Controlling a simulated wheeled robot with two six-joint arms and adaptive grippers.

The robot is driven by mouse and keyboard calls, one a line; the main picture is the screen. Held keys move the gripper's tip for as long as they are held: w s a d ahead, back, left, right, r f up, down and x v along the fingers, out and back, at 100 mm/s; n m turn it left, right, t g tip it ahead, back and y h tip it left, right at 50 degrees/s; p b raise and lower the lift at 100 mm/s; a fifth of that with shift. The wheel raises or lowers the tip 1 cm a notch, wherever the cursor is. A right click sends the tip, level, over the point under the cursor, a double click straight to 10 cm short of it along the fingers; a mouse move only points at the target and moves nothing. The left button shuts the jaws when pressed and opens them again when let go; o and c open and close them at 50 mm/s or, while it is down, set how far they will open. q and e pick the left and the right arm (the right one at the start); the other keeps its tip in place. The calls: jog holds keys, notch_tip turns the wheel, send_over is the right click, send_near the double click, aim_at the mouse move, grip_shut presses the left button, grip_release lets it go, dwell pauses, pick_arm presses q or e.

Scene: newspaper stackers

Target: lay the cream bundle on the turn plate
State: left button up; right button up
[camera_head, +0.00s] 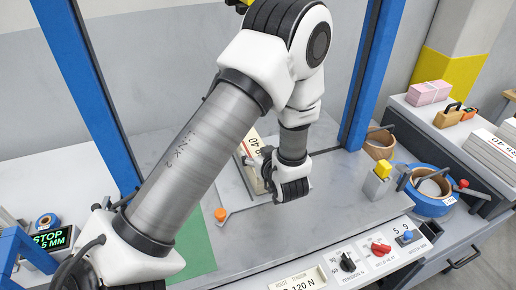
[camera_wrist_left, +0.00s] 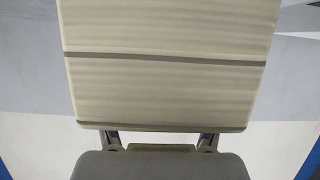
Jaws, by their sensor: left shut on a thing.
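The cream bundle (camera_head: 253,166) shows in the head view just left of my left gripper (camera_head: 284,186), with a printed label on its top. In the left wrist view the bundle (camera_wrist_left: 170,90) fills the middle, with dark straps across its layered side. My left gripper is shut on it; its fingers are mostly hidden by the gripper body and the bundle. A pale flat plate (camera_head: 230,190), which looks like the turn plate, lies under and around the bundle on the grey worktop. I cannot tell whether the bundle touches it. My right gripper is not in view.
Blue posts (camera_head: 92,95) frame the worktop (camera_head: 330,200). An orange knob (camera_head: 221,214) and green mat (camera_head: 200,250) lie in front of the plate. A blue strap roll (camera_head: 432,204), control knobs (camera_head: 347,262) and a shelf with a white stack (camera_head: 492,153) are at right.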

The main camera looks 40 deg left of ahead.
pick_arm(q)
jog(key=o, duration=1.9)
jog(key=shift+f, duration=0.1)
jog(key=shift+d, duration=0.1)
jog(key=v, duration=0.6)
jog(key=shift+s+d+r, duration=0.1)
jog(key=shift+d+r, duration=0.2)
jog(key=shift+s+d+r, duration=0.1)
jog(key=shift+s+d, duration=0.15)
jog(key=shift+d, duration=0.05)
